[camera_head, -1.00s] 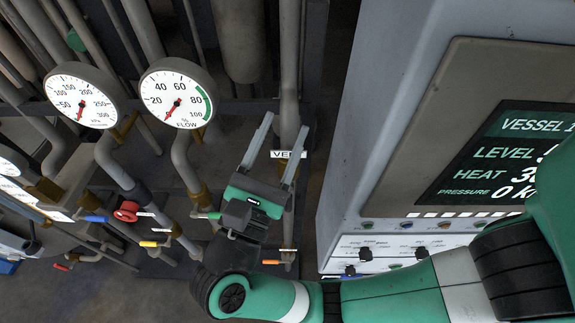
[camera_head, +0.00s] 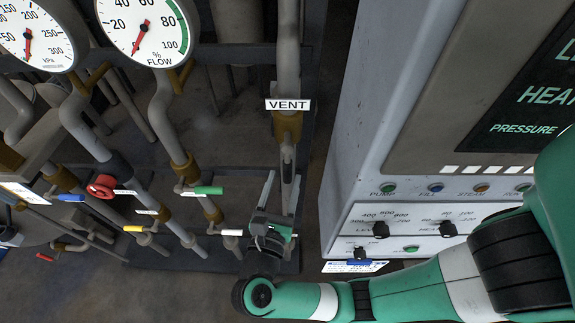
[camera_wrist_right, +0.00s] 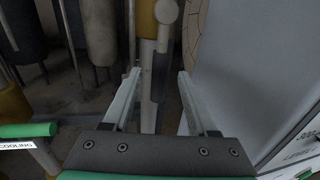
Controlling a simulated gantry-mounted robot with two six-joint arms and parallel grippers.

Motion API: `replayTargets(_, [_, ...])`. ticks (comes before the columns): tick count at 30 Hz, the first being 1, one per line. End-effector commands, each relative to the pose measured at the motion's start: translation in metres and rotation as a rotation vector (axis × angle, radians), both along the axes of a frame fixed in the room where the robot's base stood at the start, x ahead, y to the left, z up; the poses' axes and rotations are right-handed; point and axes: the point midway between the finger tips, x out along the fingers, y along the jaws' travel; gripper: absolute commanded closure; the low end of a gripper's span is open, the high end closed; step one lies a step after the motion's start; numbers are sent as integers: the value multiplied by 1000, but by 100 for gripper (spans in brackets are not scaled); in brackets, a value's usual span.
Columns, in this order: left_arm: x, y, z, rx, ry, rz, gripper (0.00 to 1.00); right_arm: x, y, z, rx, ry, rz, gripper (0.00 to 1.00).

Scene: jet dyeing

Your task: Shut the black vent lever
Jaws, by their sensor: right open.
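The VENT label (camera_head: 288,105) is on a vertical pipe, with a brass valve body (camera_head: 288,126) just below it. The dark vent lever (camera_head: 288,160) hangs down along the pipe from this valve. In the right wrist view the lever (camera_wrist_right: 160,75) hangs from a round pivot, in front of the pipe. My right gripper (camera_head: 284,178) is open, its two fingers pointing up toward the valve. In the wrist view its fingertips (camera_wrist_right: 157,74) appear on either side of the lever and pipe. I cannot tell whether they touch. My left gripper is not in view.
The control cabinet (camera_head: 370,110) with knobs stands close on the right. Pipes with a green handle (camera_head: 208,190), a white handle (camera_head: 232,233), a red wheel (camera_head: 102,187) and a flow gauge (camera_head: 143,25) are on the left.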

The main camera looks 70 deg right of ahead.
Motion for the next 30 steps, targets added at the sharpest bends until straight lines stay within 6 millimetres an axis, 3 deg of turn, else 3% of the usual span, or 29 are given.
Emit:
replayTargets(3, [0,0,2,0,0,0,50,2,-24,1,-1,1,-5,42])
replayTargets(7, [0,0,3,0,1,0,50,5,-40,0,0,0,-3,42])
replayTargets(17, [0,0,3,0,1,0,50,6,-45,0,0,-1,0,42])
replayTargets(26, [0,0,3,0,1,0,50,6,-45,0,-1,-1,0,96])
replayTargets(27, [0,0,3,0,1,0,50,6,-45,0,-1,-1,0,100])
replayTargets(30, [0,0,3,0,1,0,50,6,-45,0,-1,-1,0,100])
